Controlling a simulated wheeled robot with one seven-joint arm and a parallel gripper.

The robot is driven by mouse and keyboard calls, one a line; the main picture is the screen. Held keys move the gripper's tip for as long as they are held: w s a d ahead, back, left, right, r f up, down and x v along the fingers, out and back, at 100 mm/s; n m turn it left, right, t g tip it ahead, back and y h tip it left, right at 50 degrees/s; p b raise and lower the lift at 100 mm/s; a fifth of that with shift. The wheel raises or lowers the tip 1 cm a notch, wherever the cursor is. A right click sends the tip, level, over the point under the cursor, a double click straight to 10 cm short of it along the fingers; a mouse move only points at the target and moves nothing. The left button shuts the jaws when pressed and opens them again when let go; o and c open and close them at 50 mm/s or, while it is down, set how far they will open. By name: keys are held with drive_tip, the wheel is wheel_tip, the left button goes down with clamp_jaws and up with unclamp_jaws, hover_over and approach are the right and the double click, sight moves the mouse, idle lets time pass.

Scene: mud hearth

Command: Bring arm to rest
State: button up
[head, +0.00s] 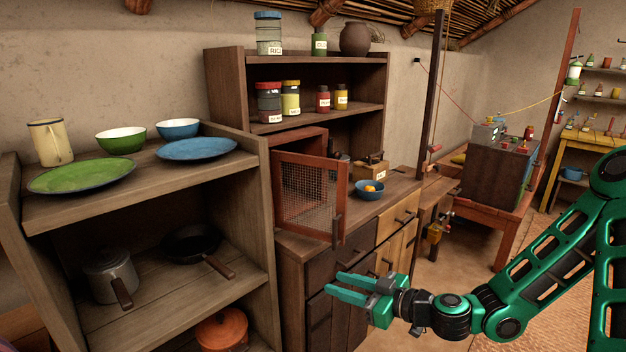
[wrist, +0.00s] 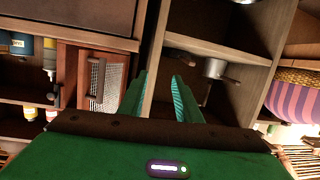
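My gripper (head: 346,289) is green and hangs in the air in front of the wooden cabinets, at the lower middle of the head view. Its two fingers are spread apart with nothing between them. In the wrist view the two fingers (wrist: 158,92) also stand apart, with the edge of the open shelf behind them. My green arm reaches in from the right side of the head view. The gripper appears clear of the furniture, though its exact distance from the cabinet front is hard to tell.
A mesh-door cupboard (head: 309,200) stands with its door open. A blue bowl (head: 369,192) sits on the counter. The left shelf (head: 200,195) holds plates, bowls, a mug and pans. Clear floor (head: 433,270) shows right of the cabinets.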

drive_tip(key=s+d+f+n+g+h, duration=0.1)
drive_tip(key=s+d+f+g+h, duration=0.2)
drive_tip(key=s+d+f+g, duration=0.25)
drive_tip(key=s+d+f+m+g+h, duration=0.1)
drive_tip(key=s+d+f+m+h, duration=0.25)
drive_tip(key=d, duration=0.55)
drive_tip(key=s+d+r+m+g+h, duration=0.1)
drive_tip(key=s+d+r+m+h, duration=0.1)
drive_tip(key=s+d+r+m, duration=0.5)
drive_tip(key=s+d+r+m+g+h, duration=0.2)
drive_tip(key=s+d+r+m, duration=0.5)
drive_tip(key=s+d+r, duration=0.4)
drive_tip(key=s+h, duration=0.1)
drive_tip(key=s, duration=0.3)
drive_tip(key=shift+s+m, duration=0.25)
drive_tip(key=shift+m, duration=0.1)
